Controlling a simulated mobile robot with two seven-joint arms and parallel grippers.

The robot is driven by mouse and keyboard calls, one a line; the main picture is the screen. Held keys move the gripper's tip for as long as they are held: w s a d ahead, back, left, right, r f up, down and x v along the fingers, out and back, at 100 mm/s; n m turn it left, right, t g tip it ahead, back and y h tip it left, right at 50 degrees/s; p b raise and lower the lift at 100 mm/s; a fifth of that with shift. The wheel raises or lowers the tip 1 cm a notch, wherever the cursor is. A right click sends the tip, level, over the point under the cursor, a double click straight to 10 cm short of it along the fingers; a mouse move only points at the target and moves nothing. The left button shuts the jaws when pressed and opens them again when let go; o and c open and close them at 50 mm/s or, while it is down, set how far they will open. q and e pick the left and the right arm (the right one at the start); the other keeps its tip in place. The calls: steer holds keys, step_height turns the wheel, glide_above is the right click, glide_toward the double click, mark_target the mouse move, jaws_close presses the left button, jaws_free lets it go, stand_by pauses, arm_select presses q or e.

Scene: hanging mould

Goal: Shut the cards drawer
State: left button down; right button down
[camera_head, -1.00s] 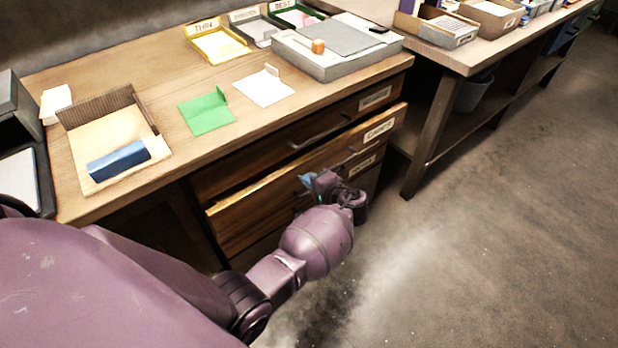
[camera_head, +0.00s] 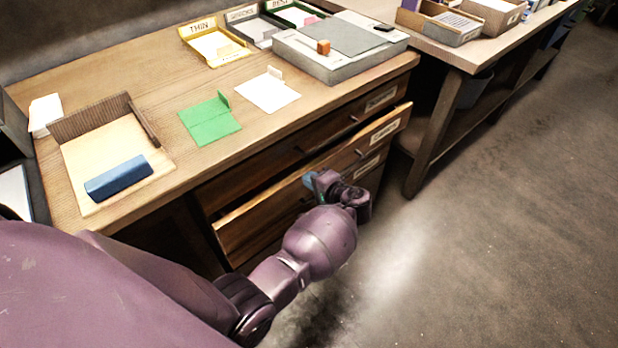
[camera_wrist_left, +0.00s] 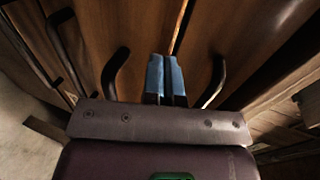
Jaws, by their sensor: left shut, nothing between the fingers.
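The cards drawer (camera_head: 245,225) is the middle drawer of the wooden desk. It stands partly out, with a dark gap behind its top edge and a pale label (camera_head: 385,131) at its right end; the lettering is blurred. My left gripper (camera_head: 310,180) is at the middle of this drawer's front. In the left wrist view its blue fingers (camera_wrist_left: 166,80) are together and empty, pointing at the wooden fronts between two dark curved handle parts (camera_wrist_left: 115,74). Whether the fingertips touch the front cannot be told. My right gripper is not in view.
The top drawer (camera_head: 375,98) above looks shut. The desk top holds a tray with a blue block (camera_head: 118,178), a green holder (camera_head: 210,120), a white holder (camera_head: 268,90) and a grey box (camera_head: 340,60). A second table (camera_head: 470,55) stands right; floor before it is clear.

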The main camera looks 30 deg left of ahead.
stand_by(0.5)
arm_select(q)
steer(key=shift+w+a, duration=0.25)
steer(key=shift+a, duration=0.4)
steer(key=shift+w+a, duration=0.25)
steer(key=shift+a, duration=0.4)
steer(key=shift+d, duration=0.1)
